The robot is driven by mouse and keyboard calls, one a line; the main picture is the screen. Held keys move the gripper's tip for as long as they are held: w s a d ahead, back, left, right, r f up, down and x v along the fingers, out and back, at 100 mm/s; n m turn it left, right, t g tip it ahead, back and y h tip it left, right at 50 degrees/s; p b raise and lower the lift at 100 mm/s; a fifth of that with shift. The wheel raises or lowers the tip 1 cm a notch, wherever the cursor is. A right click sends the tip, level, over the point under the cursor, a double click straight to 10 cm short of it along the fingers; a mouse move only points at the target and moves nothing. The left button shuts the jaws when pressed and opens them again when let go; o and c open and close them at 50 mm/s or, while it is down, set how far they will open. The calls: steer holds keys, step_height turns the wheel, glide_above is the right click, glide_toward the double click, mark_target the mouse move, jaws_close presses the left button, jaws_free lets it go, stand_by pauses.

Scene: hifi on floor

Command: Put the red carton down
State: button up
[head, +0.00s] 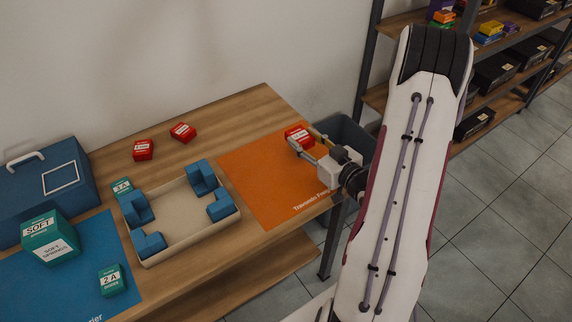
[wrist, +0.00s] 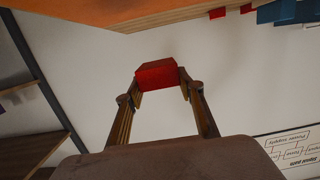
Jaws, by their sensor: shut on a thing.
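A red carton (head: 299,134) with a white label is held in my gripper (head: 307,143) over the far right part of the orange mat (head: 265,185). In the wrist view the red carton (wrist: 157,74) sits between the two fingertips of my gripper (wrist: 160,82), which touch it on both sides. Whether the carton's underside touches the mat cannot be told from these views; the wrist view shows open space around it. Part of the carton is hidden by a finger in the head view.
Two other red cartons (head: 143,150) (head: 183,132) stand at the back of the table. A beige tray (head: 190,245) with blue corner blocks lies left of the mat. Green cartons (head: 112,280) and a blue mat (head: 70,295) are further left. A grey bin (head: 350,135) stands beyond the right edge.

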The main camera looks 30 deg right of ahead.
glide_above(303, 172)
steer(key=shift+d+f, duration=0.1)
steer(key=shift+f, duration=2.8)
steer(key=shift+f, duration=0.15)
steer(key=shift+f, duration=1.95)
steer(key=shift+f, duration=0.15)
steer(key=o, duration=1.2)
